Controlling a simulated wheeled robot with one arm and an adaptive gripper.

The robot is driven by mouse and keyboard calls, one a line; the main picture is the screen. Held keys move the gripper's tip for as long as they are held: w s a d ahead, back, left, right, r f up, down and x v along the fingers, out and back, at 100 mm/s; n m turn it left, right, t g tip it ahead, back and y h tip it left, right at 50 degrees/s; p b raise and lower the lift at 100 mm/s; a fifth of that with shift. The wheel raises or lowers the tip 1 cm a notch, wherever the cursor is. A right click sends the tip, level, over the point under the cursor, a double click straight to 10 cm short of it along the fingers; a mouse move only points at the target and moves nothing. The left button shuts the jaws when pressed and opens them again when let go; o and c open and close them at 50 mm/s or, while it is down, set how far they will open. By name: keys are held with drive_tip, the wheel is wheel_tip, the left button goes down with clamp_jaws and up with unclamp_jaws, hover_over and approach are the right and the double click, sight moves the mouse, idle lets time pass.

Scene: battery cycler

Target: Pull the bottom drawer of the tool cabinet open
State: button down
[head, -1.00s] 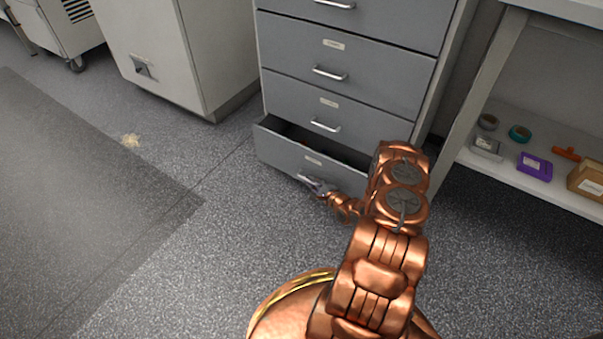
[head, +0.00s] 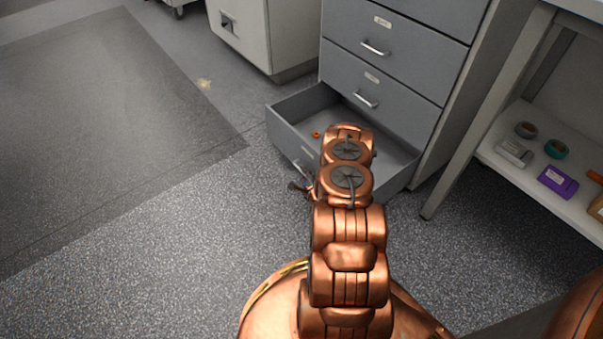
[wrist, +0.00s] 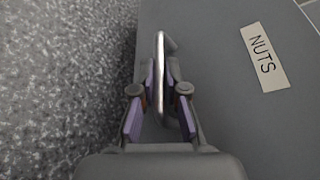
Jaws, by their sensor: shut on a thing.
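The grey tool cabinet (head: 395,60) stands at the back in the head view. Its bottom drawer (head: 284,135) is pulled well out, and its inside shows a small orange item (head: 316,134) on the floor of the drawer. In the wrist view the drawer front (wrist: 215,75) carries a label reading NUTS (wrist: 264,57). My gripper (wrist: 159,95) is shut on the drawer's bar handle (wrist: 160,60), with a finger on each side of it. In the head view my arm hides part of the drawer and most of the gripper.
A white-topped bench with a low shelf (head: 500,160) stands to the right, with tape rolls (head: 556,148) and a purple box (head: 558,181) on it. A pale cabinet (head: 240,35) stands at the back left. The floor (head: 170,240) in front and to the left is clear.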

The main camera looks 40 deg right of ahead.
drive_tip(key=shift+s+a, duration=0.15)
drive_tip(key=c, duration=1.5)
unclamp_jaws()
drive_tip(key=shift+a, duration=0.1)
drive_tip(key=shift+v, duration=5.9)
drive_tip(key=shift+a, duration=0.1)
